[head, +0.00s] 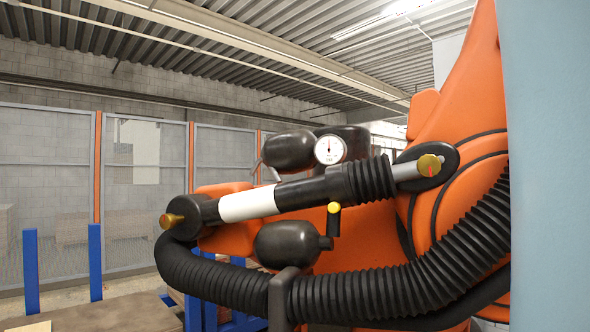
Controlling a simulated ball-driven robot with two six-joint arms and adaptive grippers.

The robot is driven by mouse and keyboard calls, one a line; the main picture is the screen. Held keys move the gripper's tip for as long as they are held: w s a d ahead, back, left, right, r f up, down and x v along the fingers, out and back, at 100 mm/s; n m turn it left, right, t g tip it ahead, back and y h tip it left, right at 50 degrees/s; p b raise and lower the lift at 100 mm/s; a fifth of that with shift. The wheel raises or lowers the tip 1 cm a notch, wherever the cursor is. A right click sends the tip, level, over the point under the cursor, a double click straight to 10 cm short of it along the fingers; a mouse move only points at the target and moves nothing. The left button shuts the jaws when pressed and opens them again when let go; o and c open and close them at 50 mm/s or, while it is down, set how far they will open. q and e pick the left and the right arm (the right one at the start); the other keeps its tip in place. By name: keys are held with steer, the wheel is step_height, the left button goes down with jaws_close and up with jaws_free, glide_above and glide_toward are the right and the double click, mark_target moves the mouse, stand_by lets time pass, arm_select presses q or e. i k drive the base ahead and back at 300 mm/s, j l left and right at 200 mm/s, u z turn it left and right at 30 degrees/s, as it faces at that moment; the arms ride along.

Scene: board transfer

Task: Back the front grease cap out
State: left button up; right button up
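Two brass-coloured caps show on a black and white cylinder (248,204) mounted on a large orange machine arm (456,112). One brass cap (172,220) sits at the cylinder's left end, on a round black housing. The other brass cap (430,165) sits at the right end, on a black joint plate, and has a small red mark on its face. Both are seated in their housings. I cannot tell from the picture which is the front one. Neither of my grippers is in view.
A ribbed black hose (390,290) loops below the cylinder. A round gauge (330,150) and a yellow-knobbed lever (333,208) stand close to it. A flat blue-grey surface (548,170) fills the right edge. Blue posts (95,262) and mesh fencing stand at left.

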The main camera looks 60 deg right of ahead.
mark_target(429, 165)
steer(key=z, duration=0.4)
steer(key=k+l+z, duration=0.1)
steer(key=z, duration=0.7)
steer(key=k+l+z, duration=0.1)
steer(key=z, duration=0.3)
steer(key=l+z, duration=0.25)
steer(key=i+l+z, duration=0.25)
steer(key=k+l, duration=0.05)
steer(key=k, duration=0.05)
